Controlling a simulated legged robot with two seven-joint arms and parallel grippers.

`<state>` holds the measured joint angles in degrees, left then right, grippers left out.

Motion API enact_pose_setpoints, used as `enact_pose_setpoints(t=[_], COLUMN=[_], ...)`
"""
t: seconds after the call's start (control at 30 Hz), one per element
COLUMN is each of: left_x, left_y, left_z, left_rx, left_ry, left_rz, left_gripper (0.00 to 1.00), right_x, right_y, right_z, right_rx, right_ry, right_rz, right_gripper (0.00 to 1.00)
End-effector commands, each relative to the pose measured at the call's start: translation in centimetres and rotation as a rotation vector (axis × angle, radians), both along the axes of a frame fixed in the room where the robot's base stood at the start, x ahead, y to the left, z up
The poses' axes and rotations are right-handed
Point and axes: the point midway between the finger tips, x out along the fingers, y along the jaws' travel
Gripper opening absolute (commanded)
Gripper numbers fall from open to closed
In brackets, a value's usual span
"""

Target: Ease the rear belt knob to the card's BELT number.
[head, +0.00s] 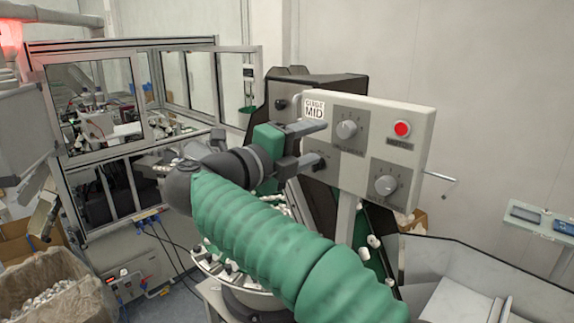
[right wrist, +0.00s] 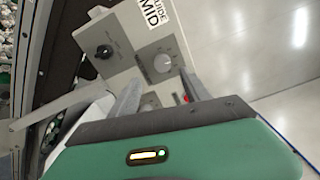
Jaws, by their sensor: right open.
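A light grey control panel (head: 375,112) carries a grey upper knob (head: 347,129), a grey lower right knob (head: 386,185) and a black knob (head: 320,162) partly behind a finger. Their labels are too small to read, so I cannot tell which is the belt knob. A white card (head: 314,109) at the panel's upper left reads GUIDE MID; I see no BELT number on it. My right gripper (head: 318,143) is open and empty in front of the panel's left side. In the right wrist view, the upper knob (right wrist: 163,63) appears just beyond the fingertips, the black knob (right wrist: 104,51) to their left.
A red button (head: 402,129) sits at the panel's upper right, and a thin rod (head: 440,177) sticks out on the right side. Below are a round feeder (head: 215,266) and a grey metal bin (head: 470,280). A framed enclosure (head: 100,160) stands at left.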

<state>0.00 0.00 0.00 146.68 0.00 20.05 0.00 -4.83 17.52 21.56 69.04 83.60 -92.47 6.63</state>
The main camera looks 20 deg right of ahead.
Motion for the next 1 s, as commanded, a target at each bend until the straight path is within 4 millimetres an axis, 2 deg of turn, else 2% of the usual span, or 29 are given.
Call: enact_pose_setpoints(t=[0.03, 0.1, 0.3, 0.43, 0.87, 0.97, 1.0], left_x=[0.0, 0.0, 0.0, 0.0, 0.0, 0.0, 0.0], left_y=[0.0, 0.0, 0.0, 0.0, 0.0, 0.0, 0.0], left_z=[-1.0, -1.4, -2.0, -2.0, -2.0, -2.7, -3.1], left_rx=[0.0, 0.0, 0.0, 0.0, 0.0, 0.0, 0.0], left_ry=[0.0, 0.0, 0.0, 0.0, 0.0, 0.0, 0.0], left_rz=[0.0, 0.0, 0.0, 0.0, 0.0, 0.0, 0.0], left_gripper=[0.36, 0.36, 0.36, 0.36, 0.36, 0.36, 0.36], right_x=[-0.4, -1.1, -2.5, -2.8, -2.7, -0.7, 0.8], right_y=[1.6, 3.3, 6.6, 7.2, 7.2, 7.4, 7.9], right_z=[-0.5, -0.5, -0.2, -0.1, -0.1, 0.3, 0.4], right_rx=[0.001, 0.0, 0.001, 0.0, -0.011, -0.131, -0.227], right_ry=[-0.002, -0.001, 0.0, 0.002, 0.002, 0.006, 0.018], right_rz=[0.005, 0.005, 0.002, -0.001, 0.004, 0.077, 0.138], right_gripper=[0.56, 0.56, 0.56, 0.56, 0.56, 0.56, 0.56])
